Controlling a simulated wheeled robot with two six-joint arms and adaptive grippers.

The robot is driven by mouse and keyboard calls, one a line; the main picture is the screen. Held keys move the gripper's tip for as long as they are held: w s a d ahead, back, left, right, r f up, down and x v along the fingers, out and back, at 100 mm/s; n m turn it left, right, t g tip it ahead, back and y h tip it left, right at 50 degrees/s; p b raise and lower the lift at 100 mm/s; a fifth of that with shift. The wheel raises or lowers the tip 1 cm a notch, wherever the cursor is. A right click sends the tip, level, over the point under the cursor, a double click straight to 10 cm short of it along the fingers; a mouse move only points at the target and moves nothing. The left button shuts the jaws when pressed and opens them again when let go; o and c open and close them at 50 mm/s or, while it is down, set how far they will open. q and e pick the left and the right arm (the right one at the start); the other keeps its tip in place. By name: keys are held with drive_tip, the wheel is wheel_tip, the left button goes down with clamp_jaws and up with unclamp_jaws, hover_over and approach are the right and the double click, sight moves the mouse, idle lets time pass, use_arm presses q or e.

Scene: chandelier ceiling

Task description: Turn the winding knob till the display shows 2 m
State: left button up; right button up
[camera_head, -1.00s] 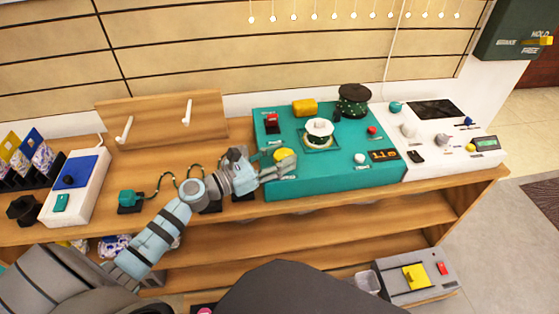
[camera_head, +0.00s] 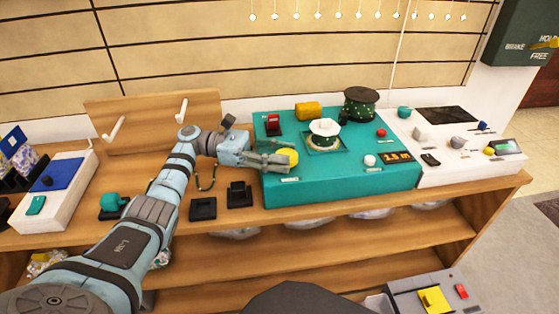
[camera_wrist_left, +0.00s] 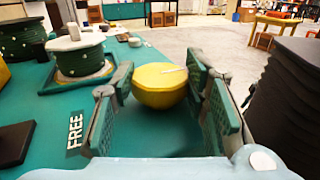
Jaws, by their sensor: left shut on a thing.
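The yellow winding knob (camera_head: 291,156) sits at the front left of the teal machine (camera_head: 340,184). It also shows in the left wrist view (camera_wrist_left: 160,88), with a pale mark on its top. My left gripper (camera_head: 284,160) has its two fingers on either side of the knob and is shut on it. The orange display (camera_head: 397,157) at the machine's front right seems to read 1.5 m. A white-topped spool (camera_head: 323,128) stands in the machine's middle; the left wrist view shows green cord wound on it. My right gripper is not in view.
A dark green cord spool (camera_head: 360,105), a yellow block (camera_head: 308,111), a red switch (camera_head: 273,124) and a white knob (camera_head: 369,160) are on the machine. A white console (camera_head: 462,168) adjoins on the right. Black stands (camera_head: 239,195) are on the wooden bench at left.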

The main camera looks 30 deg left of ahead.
use_arm(q)
drive_tip(key=shift+m+g, duration=0.3)
drive_tip(key=shift+g, duration=0.4)
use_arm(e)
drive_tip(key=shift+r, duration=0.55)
use_arm(q)
drive_tip(key=shift+f, duration=0.1)
drive_tip(key=o, duration=1.2)
drive_tip(key=shift+c, duration=0.2)
drive_tip(key=shift+t, duration=0.4)
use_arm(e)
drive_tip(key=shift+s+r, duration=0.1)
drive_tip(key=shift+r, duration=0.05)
